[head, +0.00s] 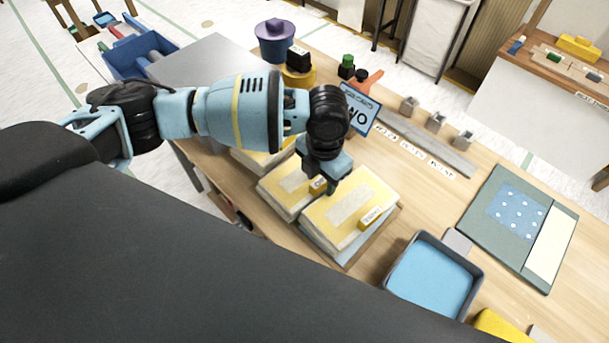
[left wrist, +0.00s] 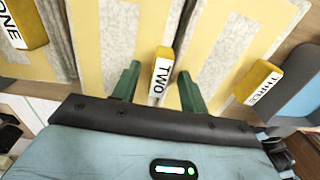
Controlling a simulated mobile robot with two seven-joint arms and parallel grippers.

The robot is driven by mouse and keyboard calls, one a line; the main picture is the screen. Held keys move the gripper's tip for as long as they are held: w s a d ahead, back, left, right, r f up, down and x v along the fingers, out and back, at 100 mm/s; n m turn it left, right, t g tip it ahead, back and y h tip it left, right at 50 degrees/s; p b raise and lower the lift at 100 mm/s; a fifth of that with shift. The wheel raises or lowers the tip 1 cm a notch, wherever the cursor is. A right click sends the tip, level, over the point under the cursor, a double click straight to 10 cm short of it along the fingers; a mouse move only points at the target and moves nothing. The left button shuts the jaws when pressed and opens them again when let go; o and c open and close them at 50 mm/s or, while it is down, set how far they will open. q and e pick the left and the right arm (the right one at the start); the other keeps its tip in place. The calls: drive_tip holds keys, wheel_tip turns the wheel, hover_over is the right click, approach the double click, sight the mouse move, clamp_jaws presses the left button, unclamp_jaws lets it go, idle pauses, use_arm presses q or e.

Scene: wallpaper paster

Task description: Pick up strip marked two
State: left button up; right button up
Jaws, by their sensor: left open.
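The strip marked TWO (left wrist: 146,35) is a cream and grey panel with a yellow tab (left wrist: 161,75) labelled TWO at its near edge. In the head view the strip (head: 285,187) lies in the middle of a row of strips, partly hidden by my gripper. My left gripper (left wrist: 157,88) is open, its two green fingers on either side of the TWO tab, apart from it. In the head view the left gripper (head: 325,186) is over the strips. I cannot tell whether the fingers are level with the tab. My right gripper is not in view.
Strip THREE (head: 350,210) lies to the right with its tab, and strip ONE's tab (left wrist: 24,22) is at the left. A blue tray (head: 433,277), a green board (head: 510,225) and a blue sign (head: 358,110) stand on the wooden table. Bare wood shows right of the strips.

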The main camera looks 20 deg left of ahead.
use_arm(q)
drive_tip(key=shift+c, duration=0.4)
clamp_jaws()
drive_tip(key=shift+r, duration=0.1)
wheel_tip(320, 180, up, 10)
idle(0.4)
